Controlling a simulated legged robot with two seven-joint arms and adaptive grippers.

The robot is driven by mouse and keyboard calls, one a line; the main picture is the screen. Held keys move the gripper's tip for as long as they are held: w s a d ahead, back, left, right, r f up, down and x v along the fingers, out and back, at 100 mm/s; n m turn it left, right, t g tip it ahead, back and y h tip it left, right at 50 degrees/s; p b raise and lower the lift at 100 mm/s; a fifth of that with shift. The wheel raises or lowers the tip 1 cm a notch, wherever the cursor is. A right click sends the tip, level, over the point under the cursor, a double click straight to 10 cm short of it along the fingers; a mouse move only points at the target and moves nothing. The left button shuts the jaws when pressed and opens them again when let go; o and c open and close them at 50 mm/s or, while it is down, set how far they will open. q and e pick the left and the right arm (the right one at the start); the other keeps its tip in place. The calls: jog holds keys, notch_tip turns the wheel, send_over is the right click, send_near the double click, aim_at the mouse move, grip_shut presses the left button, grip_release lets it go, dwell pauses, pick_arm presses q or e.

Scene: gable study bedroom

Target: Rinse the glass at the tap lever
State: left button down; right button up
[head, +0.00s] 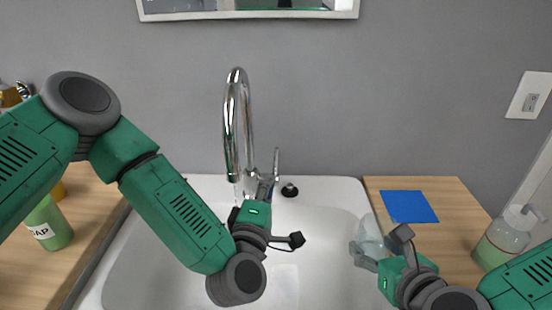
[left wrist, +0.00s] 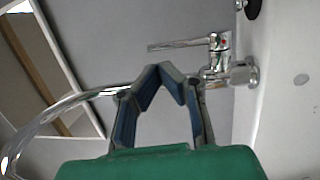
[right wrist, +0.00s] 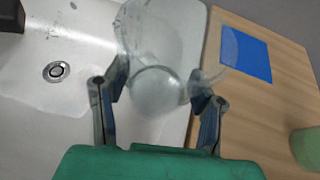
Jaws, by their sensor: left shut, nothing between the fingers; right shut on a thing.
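The clear glass (head: 370,236) is held by my right gripper (head: 378,252) over the right side of the sink. In the right wrist view the glass (right wrist: 155,50) sits between the two fingers, its round end facing the camera. The chrome tap (head: 240,120) stands at the back of the sink, its lever (head: 276,162) pointing up. My left gripper (head: 264,188) is shut and empty close to the tap body. In the left wrist view its fingertips (left wrist: 160,75) meet below the lever (left wrist: 180,45), apart from it in the picture; contact cannot be told. Whether water runs is unclear.
The white sink (head: 325,215) has a drain (right wrist: 56,72). A blue square (head: 409,206) and a clear pump bottle (head: 503,238) are on the right wooden counter (head: 450,195). A green soap bottle (head: 48,225) stands on the left counter.

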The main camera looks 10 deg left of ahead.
aim_at(275, 155)
pick_arm(q)
jog(key=w, duration=0.6)
jog(key=shift+w+a+r, duration=0.25)
jog(key=shift+a+r, duration=0.1)
jog(key=shift+w, duration=0.3)
jog(key=shift+d, duration=0.15)
jog(key=shift+d, duration=0.1)
jog(key=shift+w+r+g+p, duration=0.3)
jog(key=shift+w+p, duration=0.25)
jog(key=shift+p, duration=0.1)
jog(key=shift+w+a, duration=0.2)
jog(key=shift+w, duration=0.15)
jog(key=shift+w+a+r, duration=0.15)
